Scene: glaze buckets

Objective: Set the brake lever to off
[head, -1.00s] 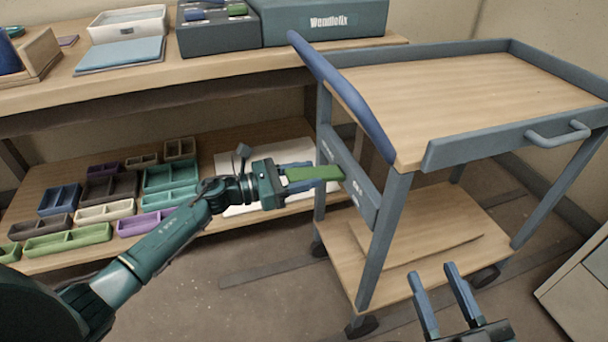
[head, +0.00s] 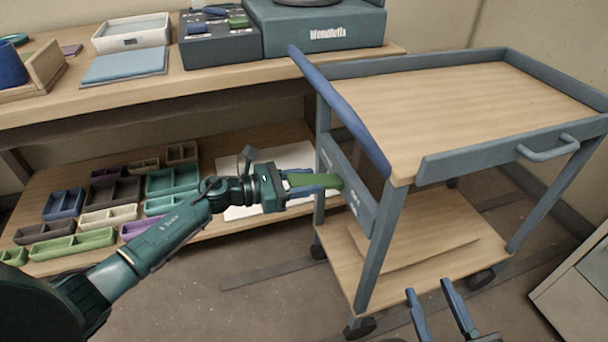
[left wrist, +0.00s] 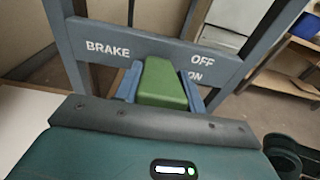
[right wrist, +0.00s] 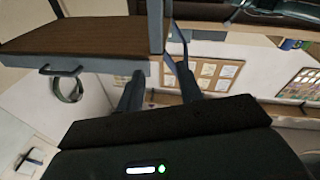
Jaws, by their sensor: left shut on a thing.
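The brake lever is a green bar (left wrist: 162,84) on the cart's grey end plate (left wrist: 115,45), which is lettered BRAKE, OFF and ON. My left gripper (left wrist: 165,88) is shut on the lever, with a blue finger on each side of it. In the head view the left gripper (head: 312,182) reaches the plate from the left, and the lever's green end (head: 328,181) shows past the fingers. OFF is printed above ON, right of the lever. I cannot tell which mark the lever points to. My right gripper (head: 440,305) is open and empty, low in front of the cart.
The cart (head: 460,95) has a wooden top, a lower shelf (head: 450,225) and wheels. A workbench (head: 120,95) stands behind on the left, with several coloured trays (head: 75,243) on its lower shelf. A pale cabinet (head: 575,290) is at right. Floor in front is clear.

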